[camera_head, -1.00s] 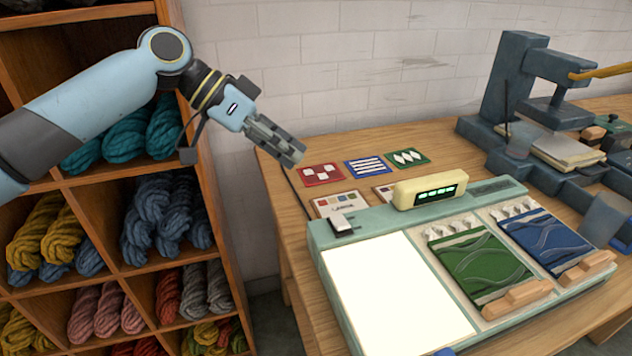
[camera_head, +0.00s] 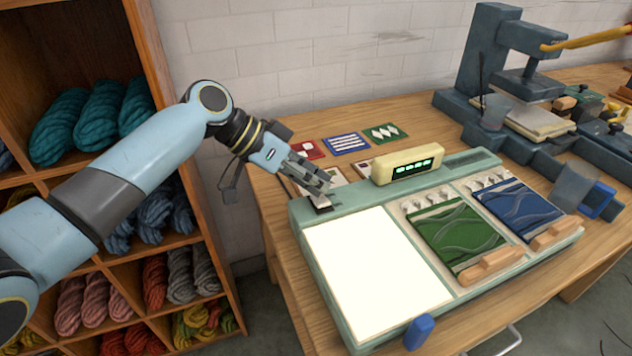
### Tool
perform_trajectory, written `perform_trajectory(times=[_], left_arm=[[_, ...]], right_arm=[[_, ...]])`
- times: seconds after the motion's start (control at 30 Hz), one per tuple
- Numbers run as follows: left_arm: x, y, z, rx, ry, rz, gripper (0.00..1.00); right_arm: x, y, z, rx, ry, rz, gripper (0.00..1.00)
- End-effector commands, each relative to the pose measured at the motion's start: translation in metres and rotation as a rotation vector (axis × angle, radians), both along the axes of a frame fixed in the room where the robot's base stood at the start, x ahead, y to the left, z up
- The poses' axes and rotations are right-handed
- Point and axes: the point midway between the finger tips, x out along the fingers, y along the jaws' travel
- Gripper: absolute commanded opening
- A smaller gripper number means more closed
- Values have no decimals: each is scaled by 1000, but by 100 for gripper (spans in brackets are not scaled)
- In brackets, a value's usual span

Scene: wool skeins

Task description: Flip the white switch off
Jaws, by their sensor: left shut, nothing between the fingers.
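The white switch (camera_head: 320,204) sits on a dark base at the back left corner of the pale teal unit (camera_head: 350,208). It is partly hidden by my left gripper. The unit's large panel (camera_head: 372,275) glows white. My left gripper (camera_head: 325,186) comes in from the upper left, shut and empty, with its fingertips just above and behind the switch in the picture. I cannot tell whether they touch it. My right gripper is not in view.
A cream box with a lit green display (camera_head: 408,164) stands on the unit, right of the switch. Green (camera_head: 458,236) and blue (camera_head: 520,207) patterned pieces lie further right. Cards (camera_head: 346,143) lie behind. A wool shelf (camera_head: 160,75) stands left; a blue-grey press (camera_head: 480,60) stands back right.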

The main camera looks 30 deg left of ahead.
Motion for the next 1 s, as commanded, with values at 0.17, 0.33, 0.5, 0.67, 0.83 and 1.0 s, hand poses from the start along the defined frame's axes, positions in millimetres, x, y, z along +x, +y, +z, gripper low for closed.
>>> perform_trajectory(times=[0.17,0.33,0.5,0.67,0.83,1.0], left_arm=[[-2,-2,-7,0,1,1,0],[-2,-2,-7,0,0,0,0],[-3,-4,-9,12,-11,-1,0],[-5,-6,-13,62,-53,-1,0],[-5,-5,-13,62,-52,0,0],[-2,-1,-14,63,-51,0,0]], right_arm=[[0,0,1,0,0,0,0],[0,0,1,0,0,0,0],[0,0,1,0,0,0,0],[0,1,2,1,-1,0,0],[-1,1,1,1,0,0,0],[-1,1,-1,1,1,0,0]])
